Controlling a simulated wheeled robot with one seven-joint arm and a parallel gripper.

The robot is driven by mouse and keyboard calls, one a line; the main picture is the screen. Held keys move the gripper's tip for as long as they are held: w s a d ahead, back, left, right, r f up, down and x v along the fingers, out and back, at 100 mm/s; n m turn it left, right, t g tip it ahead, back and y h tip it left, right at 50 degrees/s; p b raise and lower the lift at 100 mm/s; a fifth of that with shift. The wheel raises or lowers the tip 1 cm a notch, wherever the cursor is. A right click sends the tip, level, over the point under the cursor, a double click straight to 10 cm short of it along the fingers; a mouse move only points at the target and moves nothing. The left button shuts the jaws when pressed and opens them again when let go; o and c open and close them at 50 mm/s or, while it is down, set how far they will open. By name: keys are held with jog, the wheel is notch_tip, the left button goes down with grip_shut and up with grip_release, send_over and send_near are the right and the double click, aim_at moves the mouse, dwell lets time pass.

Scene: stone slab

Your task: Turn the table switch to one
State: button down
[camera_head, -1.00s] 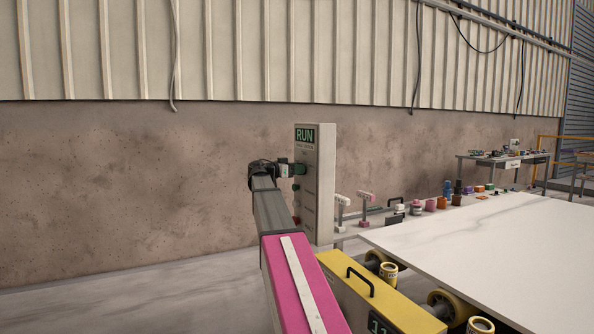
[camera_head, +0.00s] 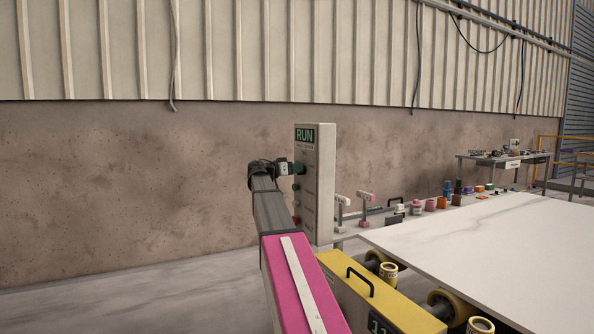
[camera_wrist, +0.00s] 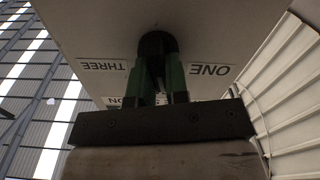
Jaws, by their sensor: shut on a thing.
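A pale upright switch box (camera_head: 319,195) with a RUN sign at its top stands in front of the wall in the head view. My gripper (camera_head: 296,168) reaches its left-hand face. In the wrist view the two green fingers of my gripper (camera_wrist: 161,78) are closed around a dark round knob (camera_wrist: 157,44) on that face. A THREE label (camera_wrist: 103,65) and a ONE label (camera_wrist: 209,70) sit on either side of the knob, upside down in the picture. Another label is partly hidden behind the fingers. The knob's pointer cannot be made out.
To the right is a large white slab (camera_head: 480,235) on yellow rollers, with a yellow housing (camera_head: 375,300) in front. The floor left of the arm is clear.

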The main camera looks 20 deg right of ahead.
jog(key=shift+w+f+n, duration=0.1)
jog(key=shift+w+n, duration=0.1)
jog(key=shift+n, duration=2.05)
jog(key=shift+w+f+n, duration=0.1)
jog(key=shift+w+n, duration=0.05)
jog(key=shift+n, duration=2.1)
jog(key=c, duration=1.1)
grip_release()
jog(key=a, duration=1.1)
jog(key=shift+s, duration=0.2)
jog(key=shift+f, duration=0.1)
